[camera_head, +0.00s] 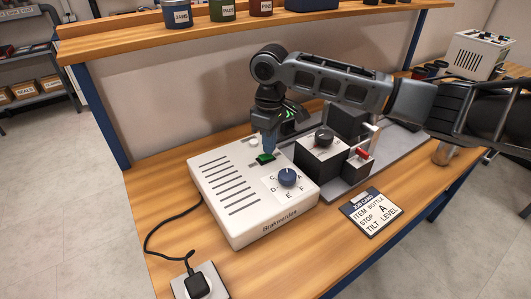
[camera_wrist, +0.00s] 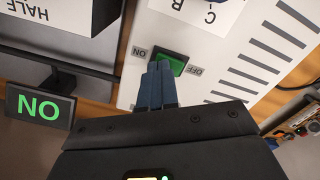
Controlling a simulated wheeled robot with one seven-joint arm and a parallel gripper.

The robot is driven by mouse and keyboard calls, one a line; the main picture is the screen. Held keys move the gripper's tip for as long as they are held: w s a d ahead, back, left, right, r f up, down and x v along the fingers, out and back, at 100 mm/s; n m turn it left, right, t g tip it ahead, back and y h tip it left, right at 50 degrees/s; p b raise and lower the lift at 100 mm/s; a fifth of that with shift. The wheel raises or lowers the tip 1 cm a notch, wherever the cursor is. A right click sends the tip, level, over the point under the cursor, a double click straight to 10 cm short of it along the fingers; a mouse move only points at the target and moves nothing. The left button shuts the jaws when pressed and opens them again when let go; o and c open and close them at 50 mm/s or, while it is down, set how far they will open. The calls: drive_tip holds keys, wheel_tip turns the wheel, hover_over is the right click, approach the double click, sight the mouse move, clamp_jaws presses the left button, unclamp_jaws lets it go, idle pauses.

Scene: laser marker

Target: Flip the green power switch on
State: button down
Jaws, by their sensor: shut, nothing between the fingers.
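The green power switch (camera_head: 265,158) is a rocker on the top of a white box (camera_head: 215,200) with dark slots. In the wrist view the switch (camera_wrist: 173,62) sits in a dark frame between the labels ON on its left and OFF on its right. My gripper (camera_head: 268,149) points down over the switch with its blue fingers together and empty. In the wrist view the fingertips (camera_wrist: 161,68) overlap the ON-side part of the switch and hide some of it. I cannot tell whether they touch it or which way the rocker is tilted.
A blue lettered knob (camera_head: 287,177) is beside the switch. A black-knobbed unit (camera_head: 322,155) and a job card (camera_head: 371,212) are to the right. A black panel (camera_wrist: 40,107) shows green upside-down letters reading ON. A plug and cord (camera_head: 197,284) lie front left.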

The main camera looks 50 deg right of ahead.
wheel_tip(320, 180, up, 6)
drive_tip(key=p, duration=0.5)
drive_tip(key=shift+a, duration=0.1)
idle(0.5)
